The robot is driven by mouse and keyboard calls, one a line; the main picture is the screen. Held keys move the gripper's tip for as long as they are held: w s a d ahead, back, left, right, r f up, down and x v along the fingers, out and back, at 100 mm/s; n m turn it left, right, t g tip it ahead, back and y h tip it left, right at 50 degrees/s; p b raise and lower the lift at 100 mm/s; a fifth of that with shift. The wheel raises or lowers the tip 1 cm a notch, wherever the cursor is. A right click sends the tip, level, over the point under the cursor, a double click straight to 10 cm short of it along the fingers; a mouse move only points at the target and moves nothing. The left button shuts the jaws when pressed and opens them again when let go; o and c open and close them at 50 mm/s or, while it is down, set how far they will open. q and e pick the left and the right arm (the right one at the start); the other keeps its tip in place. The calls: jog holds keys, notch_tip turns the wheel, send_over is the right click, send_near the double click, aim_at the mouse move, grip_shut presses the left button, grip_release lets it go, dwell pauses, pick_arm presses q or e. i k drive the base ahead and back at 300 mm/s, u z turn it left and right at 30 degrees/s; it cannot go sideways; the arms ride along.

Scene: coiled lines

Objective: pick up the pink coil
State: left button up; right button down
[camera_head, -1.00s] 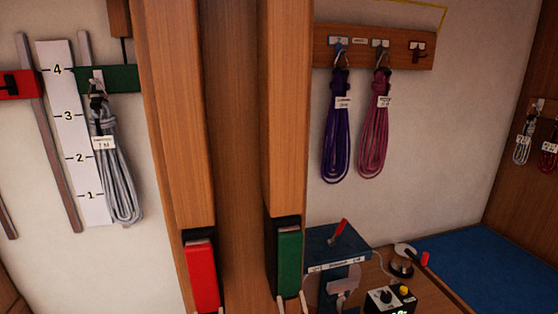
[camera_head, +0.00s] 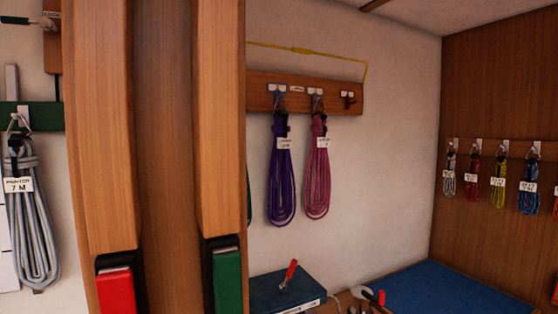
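The pink coil (camera_head: 317,180) hangs from a metal hook on a wooden board (camera_head: 263,96) on the pale wall. It is a long looped bundle with a white label near its top; the writing on the label is too small to read. A purple coil (camera_head: 281,185) hangs close on its left from the same board. Neither of my grippers shows in this view.
Wooden posts with red (camera_head: 116,292) and green (camera_head: 228,280) lower ends stand at left. A grey coil (camera_head: 34,225) hangs beyond them. Several small coils hang on the far right wall.

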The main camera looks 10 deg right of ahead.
aim_at(320, 143)
jog(key=k, duration=1.25)
jog(key=z, duration=0.7)
jog(key=i, duration=1.65)
jog(key=u, duration=0.7)
